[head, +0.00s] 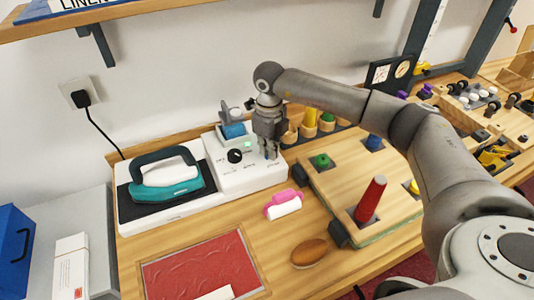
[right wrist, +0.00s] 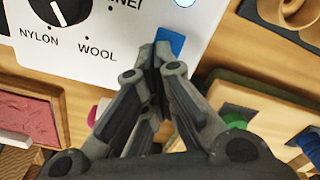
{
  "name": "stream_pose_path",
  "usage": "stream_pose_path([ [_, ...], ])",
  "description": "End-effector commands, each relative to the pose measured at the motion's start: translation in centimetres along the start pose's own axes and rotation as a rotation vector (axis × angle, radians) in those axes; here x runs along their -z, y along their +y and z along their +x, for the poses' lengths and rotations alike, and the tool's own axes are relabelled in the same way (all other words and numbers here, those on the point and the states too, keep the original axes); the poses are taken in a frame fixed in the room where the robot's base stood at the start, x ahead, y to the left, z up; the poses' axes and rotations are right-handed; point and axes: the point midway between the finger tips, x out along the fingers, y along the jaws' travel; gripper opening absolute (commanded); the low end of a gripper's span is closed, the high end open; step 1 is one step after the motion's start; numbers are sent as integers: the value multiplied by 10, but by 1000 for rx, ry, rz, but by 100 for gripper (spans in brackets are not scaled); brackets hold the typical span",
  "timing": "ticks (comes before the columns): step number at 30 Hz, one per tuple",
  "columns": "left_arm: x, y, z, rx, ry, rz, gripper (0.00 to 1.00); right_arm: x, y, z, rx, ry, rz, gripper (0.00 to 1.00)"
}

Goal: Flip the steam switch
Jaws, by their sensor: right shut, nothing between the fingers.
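The white control panel (head: 243,180) of the ironing station stands on the wooden counter, with a black dial (head: 235,156) on it. In the right wrist view, a blue switch (right wrist: 170,42) sits on the panel to the right of the dial (right wrist: 60,10). My right gripper (head: 270,156) is shut and empty over the panel's right part. In the right wrist view, its fingertips (right wrist: 156,58) overlap the lower left of the switch; I cannot tell whether they touch it. My left gripper is not in view.
A teal iron (head: 168,185) rests left of the panel.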

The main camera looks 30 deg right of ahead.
Motion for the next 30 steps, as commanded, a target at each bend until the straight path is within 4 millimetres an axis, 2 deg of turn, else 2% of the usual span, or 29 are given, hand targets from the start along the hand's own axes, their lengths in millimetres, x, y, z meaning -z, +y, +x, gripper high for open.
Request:
stream_pose_path([
  [8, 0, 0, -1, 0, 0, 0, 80, 1, 1, 1, -1, 4, -1, 0],
  [30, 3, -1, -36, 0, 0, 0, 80, 0, 0, -60, 0, 1, 0, 0],
])
